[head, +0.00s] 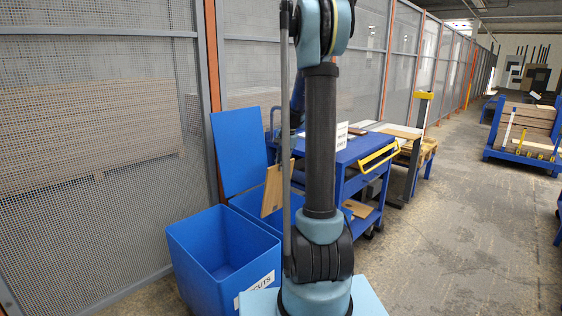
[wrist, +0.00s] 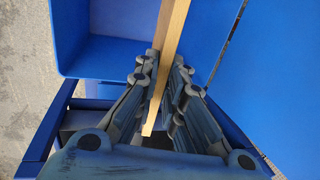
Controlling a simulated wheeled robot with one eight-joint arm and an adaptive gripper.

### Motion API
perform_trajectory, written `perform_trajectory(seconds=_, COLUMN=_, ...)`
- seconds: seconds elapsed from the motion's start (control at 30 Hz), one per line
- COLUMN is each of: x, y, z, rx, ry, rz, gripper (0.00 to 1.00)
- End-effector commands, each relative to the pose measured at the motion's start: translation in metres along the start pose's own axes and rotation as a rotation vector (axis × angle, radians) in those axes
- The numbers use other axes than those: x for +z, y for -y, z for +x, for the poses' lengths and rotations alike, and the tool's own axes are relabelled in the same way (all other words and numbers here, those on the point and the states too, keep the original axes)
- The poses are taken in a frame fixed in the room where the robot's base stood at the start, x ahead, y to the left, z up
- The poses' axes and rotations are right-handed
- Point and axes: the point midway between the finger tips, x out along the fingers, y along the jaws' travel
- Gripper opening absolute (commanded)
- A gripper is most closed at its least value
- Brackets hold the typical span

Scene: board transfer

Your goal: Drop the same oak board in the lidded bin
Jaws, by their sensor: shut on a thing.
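The oak board (head: 273,191) hangs upright on edge in the head view, partly hidden behind my arm. My gripper (wrist: 164,78) is shut on it in the wrist view, where the board (wrist: 172,32) shows as a narrow edge between the fingers. In the head view my gripper is mostly hidden by my arm. The lidded bin (head: 252,207) is blue and stands behind the front bin, largely covered by the board and arm. Its blue lid (head: 236,145) is raised. The board appears in front of or over this bin; I cannot tell which.
An open blue bin (head: 220,250) with a partly hidden "CUTS" label stands in front. A blue cart (head: 345,160) with a yellow handle stands right of the bins. A mesh fence (head: 95,120) runs behind. The concrete floor (head: 450,230) at right is clear.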

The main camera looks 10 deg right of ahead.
Motion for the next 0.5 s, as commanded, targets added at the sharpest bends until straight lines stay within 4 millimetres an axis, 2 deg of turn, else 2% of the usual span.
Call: perform_trajectory(seconds=0.5, x=0.001, y=-0.007, z=0.035, rx=0.000, ry=0.000, rz=-0.002, gripper=0.00)
